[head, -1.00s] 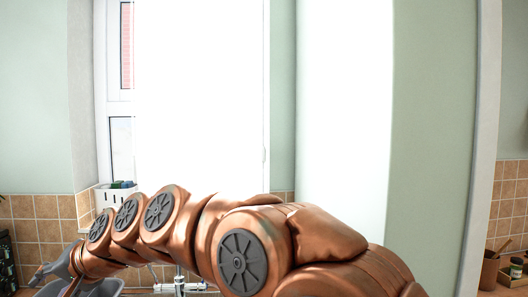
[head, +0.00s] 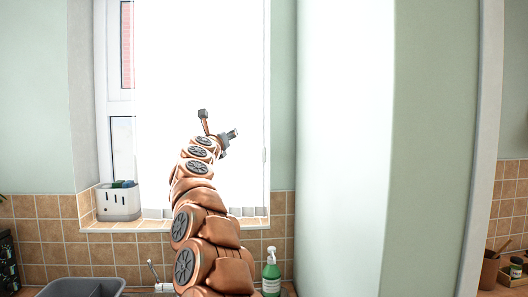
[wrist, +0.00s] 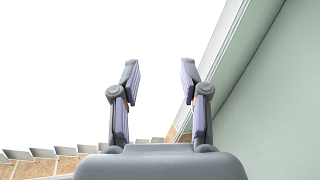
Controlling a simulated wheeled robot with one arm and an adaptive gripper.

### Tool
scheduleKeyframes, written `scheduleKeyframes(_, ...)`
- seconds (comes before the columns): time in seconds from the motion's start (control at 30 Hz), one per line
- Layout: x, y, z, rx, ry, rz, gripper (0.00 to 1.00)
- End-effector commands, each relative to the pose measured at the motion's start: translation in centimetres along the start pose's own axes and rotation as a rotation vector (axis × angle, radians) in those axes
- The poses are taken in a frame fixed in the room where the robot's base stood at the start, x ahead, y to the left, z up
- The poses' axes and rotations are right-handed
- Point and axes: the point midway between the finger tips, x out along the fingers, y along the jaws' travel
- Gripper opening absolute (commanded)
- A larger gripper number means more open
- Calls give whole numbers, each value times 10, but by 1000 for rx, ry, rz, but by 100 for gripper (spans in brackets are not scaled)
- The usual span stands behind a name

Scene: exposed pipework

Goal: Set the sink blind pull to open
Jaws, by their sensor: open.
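A bright white blind (head: 170,70) covers most of the window above the sink. Its slat ends show along the sill, and in the wrist view (wrist: 60,70) it fills the left and middle. A thin pull (head: 265,155) seems to hang at the blind's right edge in the head view; it is too small to make out fully. I cannot pick it out in the wrist view. My gripper (head: 218,124) is raised in front of the blind, left of the pull and a little higher in the picture. Its fingers (wrist: 160,75) are spread with nothing between them.
A white caddy (head: 118,202) stands on the tiled sill at left. A green pump bottle (head: 271,272) stands on the counter right of my arm. The grey sink basin (head: 60,287) is at lower left. A large pale panel (head: 345,150) stands to the right.

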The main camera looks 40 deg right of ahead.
Motion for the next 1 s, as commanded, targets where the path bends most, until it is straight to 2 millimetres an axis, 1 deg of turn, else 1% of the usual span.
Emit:
scheduleKeyframes(0.03,6,-13,-17,55,46,-56,45)
scheduleKeyframes(0.07,9,-19,-27,87,72,-83,45)
scheduleKeyframes(0.1,12,-29,-39,131,105,-121,45)
scheduleKeyframes(0.2,15,-47,-64,211,166,-194,45)
scheduleKeyframes(0.3,15,-57,-79,260,202,-239,45)
scheduleKeyframes(0.43,17,-63,-85,285,218,-261,45)
scheduleKeyframes(0.57,25,-66,-86,285,220,-263,45)
scheduleKeyframes(1.0,70,-76,-97,279,218,-260,45)
